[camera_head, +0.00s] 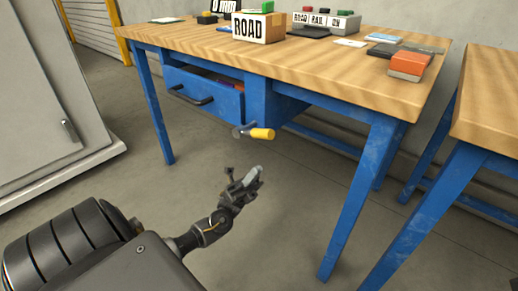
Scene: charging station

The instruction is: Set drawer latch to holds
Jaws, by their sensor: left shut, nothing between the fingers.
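The blue drawer (207,92) hangs under the wooden table top at the left and stands a little open, with a dark bar handle (190,95) on its front. The drawer latch (262,133) has a yellow grip and sits on a small metal pivot below the blue housing right of the drawer. The grip points to the right, roughly level. My left gripper (256,173) is below the latch and apart from it. It is shut and empty. My right gripper is not in view.
The blue-legged workbench (330,78) carries a box marked ROAD (258,27), an orange block (408,63) and several small items. A second table (490,110) stands at the right. A grey cabinet (45,110) stands at the left. The floor under the bench is clear.

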